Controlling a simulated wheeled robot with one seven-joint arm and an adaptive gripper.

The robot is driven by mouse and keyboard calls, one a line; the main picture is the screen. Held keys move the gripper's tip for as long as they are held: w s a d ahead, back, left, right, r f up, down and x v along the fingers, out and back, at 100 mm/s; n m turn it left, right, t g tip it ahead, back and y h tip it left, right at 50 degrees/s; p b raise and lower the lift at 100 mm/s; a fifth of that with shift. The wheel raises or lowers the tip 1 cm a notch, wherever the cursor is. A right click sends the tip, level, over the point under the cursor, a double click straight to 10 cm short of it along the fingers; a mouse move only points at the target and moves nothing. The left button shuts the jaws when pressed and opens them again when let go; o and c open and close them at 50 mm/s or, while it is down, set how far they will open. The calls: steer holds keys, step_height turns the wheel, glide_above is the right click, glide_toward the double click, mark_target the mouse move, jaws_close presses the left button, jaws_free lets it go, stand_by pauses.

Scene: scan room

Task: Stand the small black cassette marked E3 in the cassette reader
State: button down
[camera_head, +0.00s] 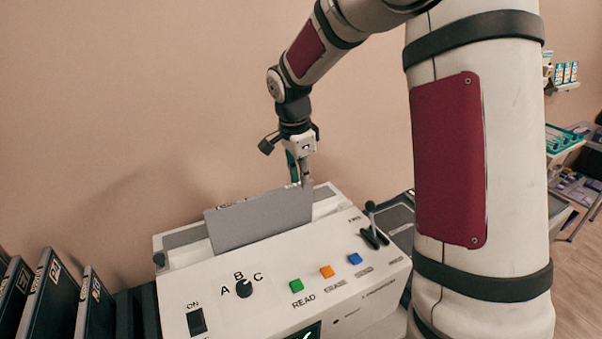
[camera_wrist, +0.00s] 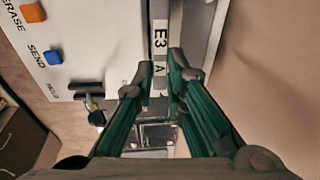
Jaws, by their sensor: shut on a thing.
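The cassette (camera_head: 262,221), a thin flat slab that looks dark grey, stands on its long edge at the cassette reader (camera_head: 225,287). Its lower edge meets the top of the reader; how deep it sits in the slot is hidden. In the wrist view its narrow edge (camera_wrist: 160,16) carries a white label reading E3, with an A below. My gripper (camera_head: 303,179) is at the cassette's upper right end. In the wrist view the green fingers of my gripper (camera_wrist: 160,82) are shut on that edge, one on each side.
The reader's front has green, orange and blue buttons, a black A-B-C knob (camera_head: 244,288), an ON switch (camera_head: 197,321) and a small lever (camera_head: 373,226) at right. Several black cassettes (camera_head: 50,294) stand at lower left. A wall rises behind the reader.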

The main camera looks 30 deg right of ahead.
steer(key=shift+b+x, duration=0.4)
steer(key=shift+x, duration=0.45)
steer(key=shift+s+a, duration=0.1)
steer(key=shift+a, duration=0.05)
steer(key=c, duration=1.5)
jaws_free()
steer(key=shift+c, duration=0.2)
steer(key=v, duration=1.2)
steer(key=d+p+v, duration=0.1)
steer(key=p+v, duration=0.1)
steer(key=v, duration=0.4)
steer(key=shift+w, duration=0.35)
